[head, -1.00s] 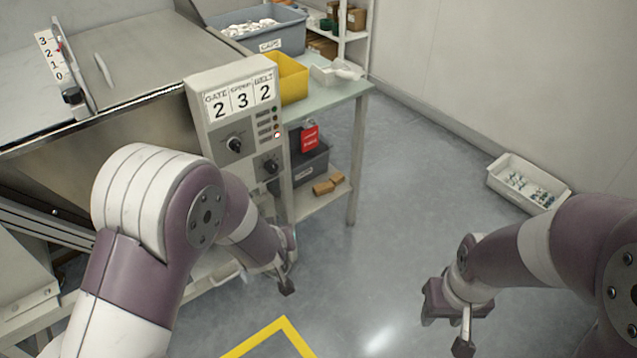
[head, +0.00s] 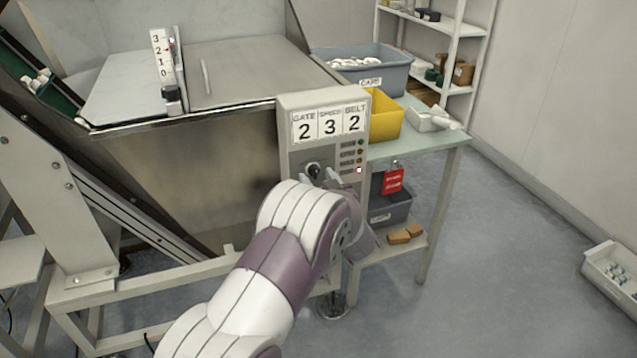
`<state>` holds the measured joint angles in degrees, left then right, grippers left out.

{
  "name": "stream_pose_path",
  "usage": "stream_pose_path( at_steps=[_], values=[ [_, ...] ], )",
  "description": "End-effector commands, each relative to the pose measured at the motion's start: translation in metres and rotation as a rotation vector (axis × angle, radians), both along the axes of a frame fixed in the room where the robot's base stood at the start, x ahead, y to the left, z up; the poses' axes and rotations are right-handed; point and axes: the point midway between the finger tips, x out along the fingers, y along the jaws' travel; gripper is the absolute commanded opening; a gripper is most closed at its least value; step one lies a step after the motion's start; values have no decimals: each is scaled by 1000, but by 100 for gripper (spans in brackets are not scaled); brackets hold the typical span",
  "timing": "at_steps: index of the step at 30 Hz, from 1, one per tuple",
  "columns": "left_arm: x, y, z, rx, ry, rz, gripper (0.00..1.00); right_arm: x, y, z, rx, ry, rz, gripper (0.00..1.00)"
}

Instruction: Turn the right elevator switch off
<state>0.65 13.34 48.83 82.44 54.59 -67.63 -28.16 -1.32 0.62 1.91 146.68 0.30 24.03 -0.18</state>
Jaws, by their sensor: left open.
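The grey control box (head: 296,158) stands at the centre and shows GATE 2, SPEED 3, BELT 2. Its black left knob (head: 314,170) shows on the front face. The lower right knob is hidden behind my left arm. I cannot tell which control is the right elevator switch. My left gripper (head: 331,178) is open in front of the box, beside the left knob in the picture. My arm partly covers it, and I cannot tell whether it touches anything. My right gripper is out of view.
A steel hopper (head: 190,170) with a 0–3 scale (head: 161,56) is left of the box. A table (head: 440,143) on the right holds a yellow bin (head: 385,118) and a grey caps bin (head: 370,75). Open floor lies right, with a white tray (head: 600,262) at the edge.

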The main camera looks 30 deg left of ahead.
Motion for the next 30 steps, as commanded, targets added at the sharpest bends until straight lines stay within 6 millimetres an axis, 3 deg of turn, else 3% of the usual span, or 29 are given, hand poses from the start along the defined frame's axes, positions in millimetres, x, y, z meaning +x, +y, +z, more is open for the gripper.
stream_pose_path(
  at_steps=[10,15,30],
  values=[
    [5,5,1,1,-1,-1,55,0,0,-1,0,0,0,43],
    [5,5,0,0,0,-1,1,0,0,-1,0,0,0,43],
    [5,4,-1,-84,-98,-1,1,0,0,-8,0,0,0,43]
  ],
)
